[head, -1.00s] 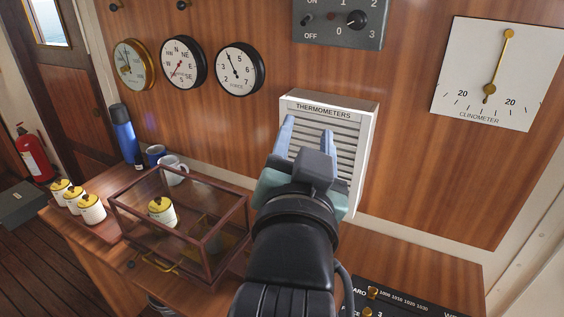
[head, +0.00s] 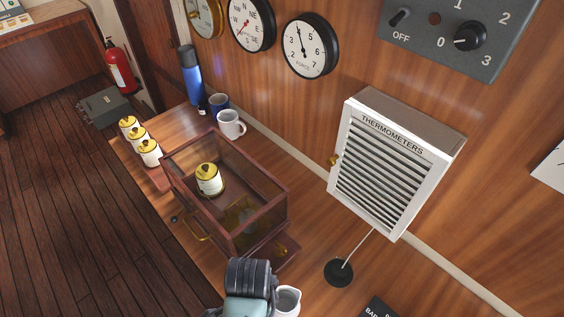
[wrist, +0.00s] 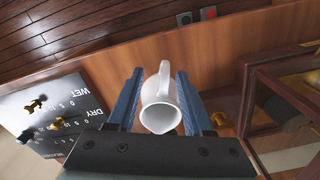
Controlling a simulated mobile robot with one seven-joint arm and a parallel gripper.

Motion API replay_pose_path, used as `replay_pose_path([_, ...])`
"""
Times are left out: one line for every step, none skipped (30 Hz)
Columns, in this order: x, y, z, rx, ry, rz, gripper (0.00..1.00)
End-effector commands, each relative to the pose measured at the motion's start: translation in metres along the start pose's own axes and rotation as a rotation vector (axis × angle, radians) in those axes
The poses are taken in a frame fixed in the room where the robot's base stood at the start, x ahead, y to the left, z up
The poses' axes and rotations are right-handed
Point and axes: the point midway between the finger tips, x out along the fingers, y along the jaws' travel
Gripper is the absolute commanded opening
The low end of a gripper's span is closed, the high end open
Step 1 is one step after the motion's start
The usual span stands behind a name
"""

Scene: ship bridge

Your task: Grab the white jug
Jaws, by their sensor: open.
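The white jug (head: 287,301) stands at the bottom edge of the head view, partly hidden by my gripper (head: 246,302). In the wrist view the jug (wrist: 160,112) lies between the two blue fingers of my gripper (wrist: 160,78), its handle toward the fingertips and its open mouth toward the camera. The fingers are open, one on each side of the jug, with a narrow gap visible on each side. The fingertips are hidden in the head view.
A glass case (head: 262,230) with a yellow-lidded jar (head: 208,180) stands close by. A white mug (head: 230,125), a blue mug (head: 217,103) and a blue flask (head: 191,80) stand behind it. A black-based stand (head: 338,273) and a panel (wrist: 50,118) are also near.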

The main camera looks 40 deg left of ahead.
Motion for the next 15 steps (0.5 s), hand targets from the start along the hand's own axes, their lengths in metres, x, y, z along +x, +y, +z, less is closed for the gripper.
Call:
replay_pose_path([0.004,0.0,0.0,0.0,-0.001,0.002,0.51])
replay_pose_path([0.006,0.0,0.0,-0.001,-0.001,0.001,0.51])
replay_pose_path([0.007,0.0,0.0,-0.001,0.0,-0.001,0.51])
replay_pose_path([0.009,-0.001,0.0,-0.001,0.0,-0.001,0.51])
replay_pose_path([0.01,-0.001,0.0,-0.001,0.0,-0.001,0.51])
replay_pose_path([0.012,-0.001,0.0,-0.002,0.0,0.001,0.51])
replay_pose_path([0.015,-0.002,0.0,-0.002,0.0,0.0,0.51])
replay_pose_path([0.018,-0.002,0.0,-0.002,-0.001,0.001,0.51])
replay_pose_path([0.022,-0.003,-0.001,-0.001,-0.001,0.001,0.51])
replay_pose_path([0.026,-0.003,-0.001,-0.001,-0.001,0.002,0.51])
replay_pose_path([0.03,-0.004,-0.001,-0.002,-0.001,0.001,0.51])
replay_pose_path([0.035,-0.005,-0.001,-0.002,-0.001,0.001,0.51])
replay_pose_path([0.038,-0.005,-0.001,-0.002,-0.001,0.001,0.51])
replay_pose_path([0.043,-0.005,-0.002,-0.001,-0.001,0.001,0.51])
replay_pose_path([0.048,-0.005,-0.002,-0.001,0.0,0.0,0.51])
